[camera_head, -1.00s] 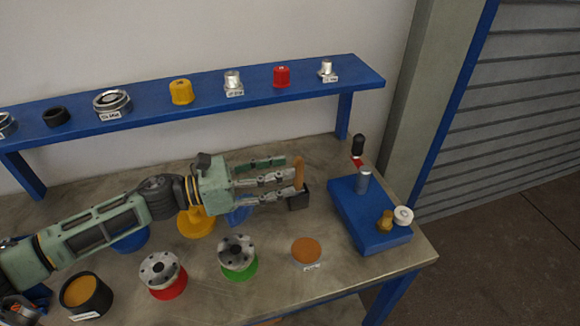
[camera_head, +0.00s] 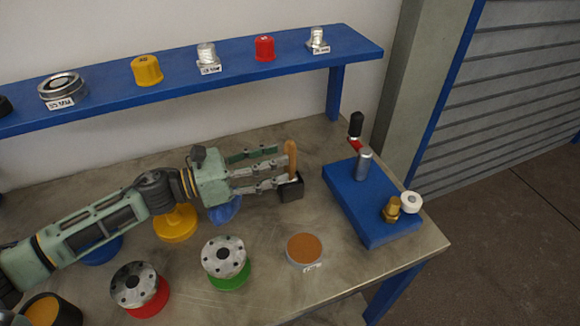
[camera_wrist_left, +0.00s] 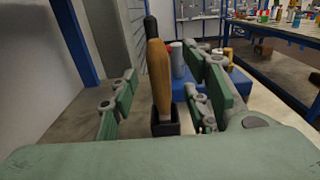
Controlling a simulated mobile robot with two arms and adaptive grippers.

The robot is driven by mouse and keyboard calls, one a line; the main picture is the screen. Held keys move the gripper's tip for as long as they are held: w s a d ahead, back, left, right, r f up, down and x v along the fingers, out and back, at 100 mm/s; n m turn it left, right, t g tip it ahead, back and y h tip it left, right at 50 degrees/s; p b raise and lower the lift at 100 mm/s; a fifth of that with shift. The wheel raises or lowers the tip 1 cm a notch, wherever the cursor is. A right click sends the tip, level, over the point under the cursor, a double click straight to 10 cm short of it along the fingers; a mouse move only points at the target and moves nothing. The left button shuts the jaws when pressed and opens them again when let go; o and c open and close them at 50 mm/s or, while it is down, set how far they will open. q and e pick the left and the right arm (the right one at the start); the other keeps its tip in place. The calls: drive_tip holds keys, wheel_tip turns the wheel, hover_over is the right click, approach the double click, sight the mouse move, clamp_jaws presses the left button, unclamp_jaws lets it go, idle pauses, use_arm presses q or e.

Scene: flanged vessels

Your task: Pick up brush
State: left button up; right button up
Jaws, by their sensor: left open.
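The brush (camera_head: 291,152) shows as an upright wooden handle standing in a small black holder (camera_head: 291,190) on the workbench. Its lower end is hidden inside the holder. In the left wrist view the handle (camera_wrist_left: 158,75) stands between my left gripper's green finger pads, with the holder (camera_wrist_left: 165,123) below. My left gripper (camera_head: 281,168) is open, with its fingertips reaching to either side of the handle. The pads look apart from the handle in the wrist view. My right gripper is not in view.
A blue stand (camera_head: 368,212) with fittings is just right of the holder. A round brown-topped disc (camera_head: 304,249) lies in front. Flanged pieces on red (camera_head: 151,298) and green (camera_head: 230,276) bases stand nearer. A blue shelf (camera_head: 110,97) with fittings runs behind my arm.

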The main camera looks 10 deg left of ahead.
sight(291, 158)
use_arm(q)
drive_tip(key=x, duration=0.1)
drive_tip(key=p+x, duration=0.1)
drive_tip(key=x, duration=0.1)
drive_tip(key=p+x, duration=0.1)
drive_tip(key=shift+w+d+f, duration=0.1)
drive_tip(key=shift+w+f, duration=0.15)
drive_tip(key=shift+f, duration=0.15)
drive_tip(key=shift+w+d+f, duration=0.15)
drive_tip(key=shift+w+d, duration=0.05)
drive_tip(key=shift+d, duration=0.15)
drive_tip(key=shift+a, duration=0.1)
clamp_jaws()
